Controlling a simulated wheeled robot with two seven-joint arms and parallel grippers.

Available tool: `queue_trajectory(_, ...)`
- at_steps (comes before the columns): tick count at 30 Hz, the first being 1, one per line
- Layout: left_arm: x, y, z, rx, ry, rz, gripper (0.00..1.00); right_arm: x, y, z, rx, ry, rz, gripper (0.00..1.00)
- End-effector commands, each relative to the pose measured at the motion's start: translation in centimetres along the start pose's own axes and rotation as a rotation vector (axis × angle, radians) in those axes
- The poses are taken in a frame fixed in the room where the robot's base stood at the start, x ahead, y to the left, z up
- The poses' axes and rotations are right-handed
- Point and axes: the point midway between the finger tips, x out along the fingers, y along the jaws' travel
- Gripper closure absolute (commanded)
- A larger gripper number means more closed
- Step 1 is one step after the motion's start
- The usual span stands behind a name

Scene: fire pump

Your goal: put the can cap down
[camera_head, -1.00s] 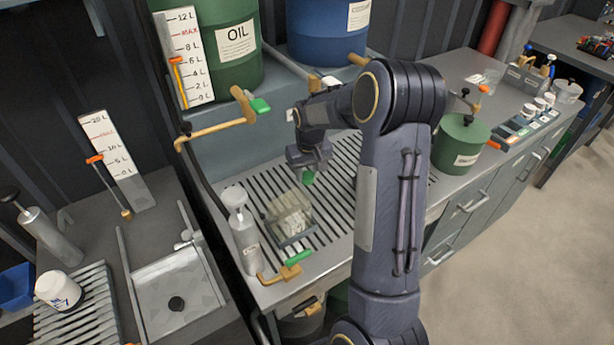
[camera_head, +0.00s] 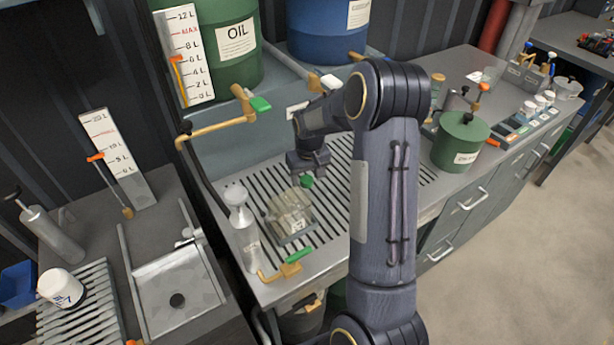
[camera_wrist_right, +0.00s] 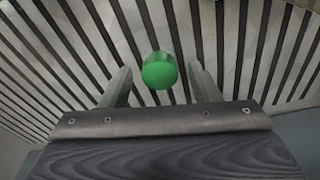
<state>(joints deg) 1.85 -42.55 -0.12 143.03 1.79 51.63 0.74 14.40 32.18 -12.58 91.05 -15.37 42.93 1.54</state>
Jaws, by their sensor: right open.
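The green can cap (camera_wrist_right: 159,71) sits between the two fingers of my right gripper (camera_wrist_right: 158,84) in the right wrist view. The fingers are spread, with a visible gap on each side of the cap. In the head view the cap (camera_head: 306,181) shows just below my right gripper (camera_head: 307,168), over the slatted grate (camera_head: 335,205). I cannot tell whether the cap rests on the slats. A clear, squarish can (camera_head: 291,217) stands on the grate in front of the cap. My left gripper is out of view.
A grey bottle (camera_head: 243,235) stands left of the clear can. A brass tap with a green handle (camera_head: 292,260) is at the grate's front edge. Another green-handled tap (camera_head: 246,108) hangs behind. A green canister (camera_head: 460,142) stands right of my arm. Slats right of the cap are bare.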

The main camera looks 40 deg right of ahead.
Motion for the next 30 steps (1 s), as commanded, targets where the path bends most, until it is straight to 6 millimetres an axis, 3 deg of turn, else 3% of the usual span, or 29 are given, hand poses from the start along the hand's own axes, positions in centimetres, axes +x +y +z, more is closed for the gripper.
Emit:
queue_trajectory(5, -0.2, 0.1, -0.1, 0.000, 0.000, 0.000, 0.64, -0.9, 0.0, -0.1, 0.000, 0.003, 0.000, 0.44)
queue_trajectory(18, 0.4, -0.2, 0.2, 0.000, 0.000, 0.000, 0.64, -9.7, 0.0, -0.1, 0.000, 0.005, 0.000, 0.44)
queue_trajectory(25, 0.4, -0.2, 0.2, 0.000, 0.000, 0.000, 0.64, -12.2, -0.1, 0.0, 0.000, 0.004, -0.002, 0.44)
queue_trajectory(30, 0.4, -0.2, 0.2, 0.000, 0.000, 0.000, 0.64, -14.9, -1.4, 2.7, -0.003, 0.038, -0.065, 0.44)
